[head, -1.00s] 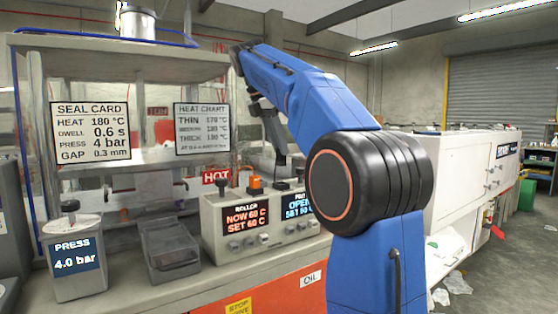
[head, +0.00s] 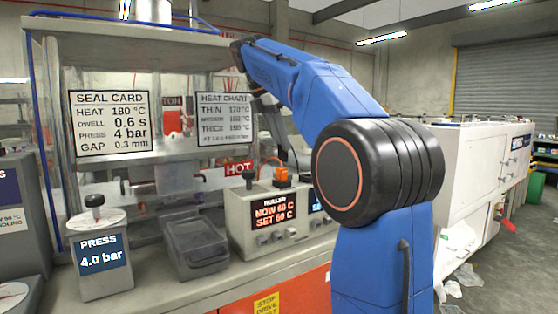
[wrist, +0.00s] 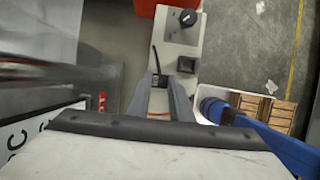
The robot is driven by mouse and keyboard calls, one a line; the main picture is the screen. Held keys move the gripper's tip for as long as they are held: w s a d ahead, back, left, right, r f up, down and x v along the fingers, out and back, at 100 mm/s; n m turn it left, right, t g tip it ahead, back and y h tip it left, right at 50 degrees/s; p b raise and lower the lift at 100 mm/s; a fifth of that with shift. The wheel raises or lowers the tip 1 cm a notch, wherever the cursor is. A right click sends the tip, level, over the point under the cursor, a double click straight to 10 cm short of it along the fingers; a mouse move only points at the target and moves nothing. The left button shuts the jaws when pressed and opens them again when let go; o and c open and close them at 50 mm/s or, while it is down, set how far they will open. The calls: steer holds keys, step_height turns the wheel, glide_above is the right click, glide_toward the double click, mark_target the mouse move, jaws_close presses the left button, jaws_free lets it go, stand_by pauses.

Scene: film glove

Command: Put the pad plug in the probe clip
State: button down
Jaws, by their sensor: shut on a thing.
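My gripper (wrist: 161,88) is shut on a small dark piece with a short black lead, seen between its fingertips in the wrist view; I take it to be the pad plug (wrist: 160,79). In the head view my gripper comes down just behind or beside an orange block (head: 282,177) on top of the roller control box; a thin orange cable curves up near it. Whether the gripper touches the block I cannot tell. I cannot make out the probe clip for sure; my arm hides the right part of the box.
The roller control box (head: 270,240) has a black knob (head: 249,177) on top. A grey lidded tray (head: 195,246) and a press gauge unit (head: 102,262) stand left of it. Sign cards (head: 110,122) hang behind. A white bin with wooden crates (wrist: 250,103) shows in the wrist view.

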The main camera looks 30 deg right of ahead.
mark_target(280, 154)
steer(key=shift+f, duration=2.55)
steer(key=shift+f, duration=0.15)
steer(key=c, duration=1.6)
jaws_free()
